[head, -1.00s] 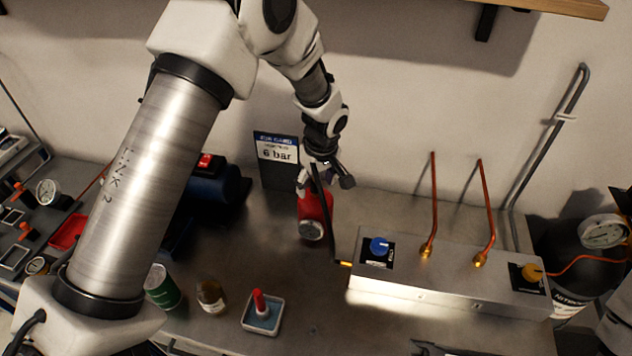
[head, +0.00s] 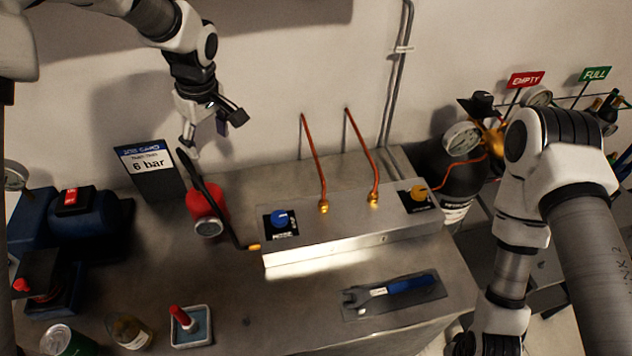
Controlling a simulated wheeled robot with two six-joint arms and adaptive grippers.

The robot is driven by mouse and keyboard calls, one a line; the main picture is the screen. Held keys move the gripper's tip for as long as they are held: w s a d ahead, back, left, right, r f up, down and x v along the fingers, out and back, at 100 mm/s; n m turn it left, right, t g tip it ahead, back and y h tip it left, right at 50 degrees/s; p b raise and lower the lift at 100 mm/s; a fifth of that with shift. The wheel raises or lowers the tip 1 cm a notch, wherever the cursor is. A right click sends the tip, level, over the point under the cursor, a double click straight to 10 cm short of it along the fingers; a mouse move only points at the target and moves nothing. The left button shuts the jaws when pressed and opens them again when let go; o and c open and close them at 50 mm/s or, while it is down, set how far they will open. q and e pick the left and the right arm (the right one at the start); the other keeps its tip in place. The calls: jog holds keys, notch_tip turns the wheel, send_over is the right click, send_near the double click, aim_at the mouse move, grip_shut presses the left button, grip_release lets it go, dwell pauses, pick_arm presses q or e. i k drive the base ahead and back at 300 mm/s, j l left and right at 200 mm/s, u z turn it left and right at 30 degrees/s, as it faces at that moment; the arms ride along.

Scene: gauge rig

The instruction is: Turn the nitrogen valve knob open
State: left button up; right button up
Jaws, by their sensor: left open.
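A silver manifold block (head: 350,235) on the bench carries a blue knob (head: 280,217) and a yellow-orange knob (head: 418,192); their labels are too small to read. Behind its right end stands a dark gas cylinder (head: 462,182) with a white label, a round gauge (head: 462,138) and brass fittings. Which one is the nitrogen knob I cannot tell for sure. My left gripper (head: 213,135) is open and empty, above the red canister and left of the manifold. My right arm comes down at the right; its gripper is not in view.
A red canister (head: 200,203) with a dark hose reaches the manifold's left end. Two copper pipes (head: 312,160) rise from the block. A 6 bar card (head: 147,160) stands behind. A blue-handled wrench (head: 395,290) lies in front. EMPTY (head: 526,79) and FULL (head: 595,74) signs stand at right.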

aim_at(481, 99)
jog(key=z, duration=0.8)
